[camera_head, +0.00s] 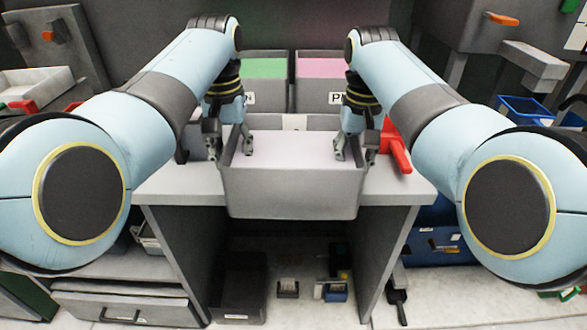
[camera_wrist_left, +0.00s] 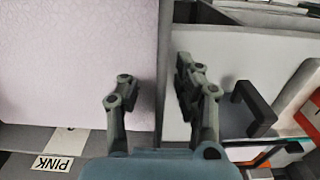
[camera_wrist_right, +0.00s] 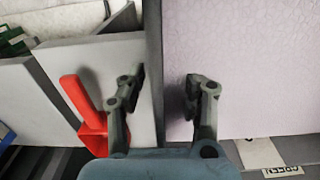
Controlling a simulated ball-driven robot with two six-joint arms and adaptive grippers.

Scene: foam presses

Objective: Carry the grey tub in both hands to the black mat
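The grey tub (camera_head: 292,192) is upright at the front of the light grey table, with a pale lavender surface inside it. I cannot tell whether it rests on the table or hangs just above. My left gripper (camera_head: 229,148) straddles its left wall, one finger inside and one outside. In the left wrist view the wall (camera_wrist_left: 163,60) runs between the parted fingers. My right gripper (camera_head: 354,150) straddles the right wall; in the right wrist view the wall (camera_wrist_right: 152,50) is close to the outer finger and apart from the inner one. I cannot make out a black mat.
Two grey bins, one with green contents (camera_head: 264,68) and one with pink (camera_head: 320,68), stand behind the tub. A red-handled tool (camera_head: 395,148) lies right of the tub, beside my right gripper. Below the table are a dark bin (camera_head: 238,290) and small items.

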